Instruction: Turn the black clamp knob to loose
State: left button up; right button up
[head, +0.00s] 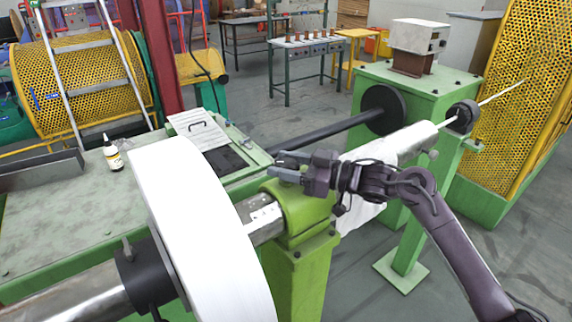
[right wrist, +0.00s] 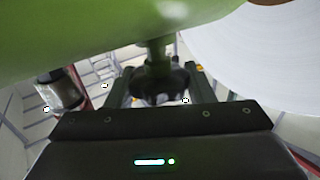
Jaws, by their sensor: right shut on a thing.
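The black clamp knob (right wrist: 163,84) shows in the right wrist view, on a short stem under a green housing. The same green housing (head: 305,208) carries the shaft in the head view, where I cannot make out the knob. My right gripper (head: 277,166) reaches in from the right at the housing's far side. In the right wrist view its two fingers (right wrist: 160,78) stand on either side of the knob, and the gripper is shut on it. The knob's turn position cannot be read. My left gripper is not in view.
A large white reel (head: 195,225) stands close left of the housing on a metal shaft (head: 265,222). A green bench (head: 60,215) holds a small bottle (head: 113,152) and a paper sheet (head: 198,130). A green machine (head: 445,80) and yellow mesh guard (head: 525,110) stand right.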

jog(key=o, duration=1)
